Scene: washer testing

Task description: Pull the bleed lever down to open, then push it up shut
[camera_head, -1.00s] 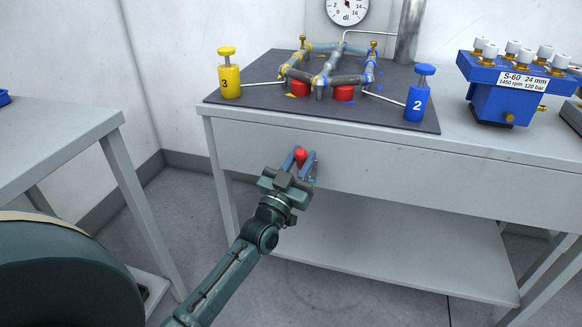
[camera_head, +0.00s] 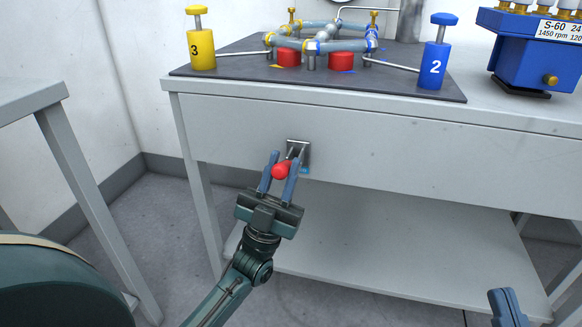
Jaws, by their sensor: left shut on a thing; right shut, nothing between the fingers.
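The bleed lever's red ball knob (camera_head: 281,170) sits on a thin stem from a metal plate (camera_head: 304,148) on the bench's front panel. The knob shows lower and a little left of the plate, so the lever points out towards me. My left gripper (camera_head: 277,172) is shut on the knob, with one blue finger on each side. Part of the knob and stem is hidden by the fingers. My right gripper (camera_head: 508,305) is shut and empty at the lower right edge, well away from the lever.
The bench (camera_head: 350,110) carries a dark mat (camera_head: 330,84) with a pipe frame (camera_head: 300,46), a yellow bottle (camera_head: 201,48) marked 3 and a blue bottle (camera_head: 433,65) marked 2. A blue pump (camera_head: 530,62) stands right. A grey table (camera_head: 25,98) is at left.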

